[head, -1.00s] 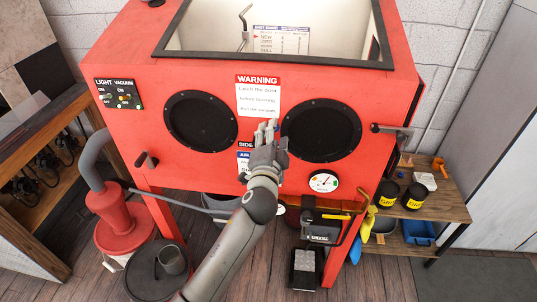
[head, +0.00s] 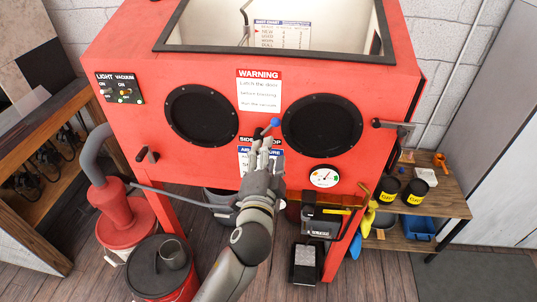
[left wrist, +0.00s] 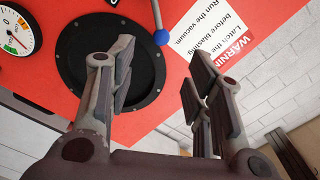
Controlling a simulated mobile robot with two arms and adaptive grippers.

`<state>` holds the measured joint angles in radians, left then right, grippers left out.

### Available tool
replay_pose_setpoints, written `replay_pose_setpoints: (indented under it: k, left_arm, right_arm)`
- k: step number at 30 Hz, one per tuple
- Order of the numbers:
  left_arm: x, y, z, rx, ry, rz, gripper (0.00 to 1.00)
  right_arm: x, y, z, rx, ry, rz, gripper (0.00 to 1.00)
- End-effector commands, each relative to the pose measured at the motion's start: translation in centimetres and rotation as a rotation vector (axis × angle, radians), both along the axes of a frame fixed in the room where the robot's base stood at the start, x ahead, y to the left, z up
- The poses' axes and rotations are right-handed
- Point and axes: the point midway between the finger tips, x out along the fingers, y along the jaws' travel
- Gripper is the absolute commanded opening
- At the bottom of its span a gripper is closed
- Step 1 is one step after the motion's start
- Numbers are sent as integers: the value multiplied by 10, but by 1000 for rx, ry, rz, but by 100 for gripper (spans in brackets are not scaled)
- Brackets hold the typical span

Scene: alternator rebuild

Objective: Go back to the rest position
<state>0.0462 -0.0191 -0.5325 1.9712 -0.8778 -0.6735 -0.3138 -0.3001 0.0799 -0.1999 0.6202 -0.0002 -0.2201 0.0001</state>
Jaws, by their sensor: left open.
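My left gripper (head: 265,148) is open and empty, in front of the red blasting cabinet (head: 330,72), just below a blue-tipped lever (head: 275,122). In the left wrist view its fingers (left wrist: 158,78) stand wide apart with nothing between them. The blue knob of the lever also shows there (left wrist: 161,37), beyond the fingertips and apart from them. The gripper partly covers the lower sign (head: 246,154). My right gripper is not in view.
Two black glove ports (head: 202,116) flank the warning sign (head: 259,91). A pressure gauge (head: 323,178) sits at lower right. A red bucket (head: 178,290) with a black lid and cup stands at lower left. A wooden shelf (head: 448,203) with black jars stands right.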

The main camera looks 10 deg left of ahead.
Motion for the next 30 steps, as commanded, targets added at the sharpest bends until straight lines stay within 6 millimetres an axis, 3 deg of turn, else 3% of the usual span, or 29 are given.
replay_pose_setpoints:
  k: [7,11,15,20,26,30]
  left_arm:
    - [1,0,-5,-1,9,-1,46]
    - [4,-1,-42,-9,74,-12,46]
    - [2,1,-124,-38,218,-28,46]
    - [-16,11,-230,-98,408,-28,46]
    - [-63,33,-353,-192,637,9,46]
    - [-110,53,-431,-266,788,61,46]
  right_arm:
    - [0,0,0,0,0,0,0]
    - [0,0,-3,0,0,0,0]
    - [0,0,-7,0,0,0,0]
    - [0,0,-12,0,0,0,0]
    - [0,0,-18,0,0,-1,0]
    - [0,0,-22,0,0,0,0]
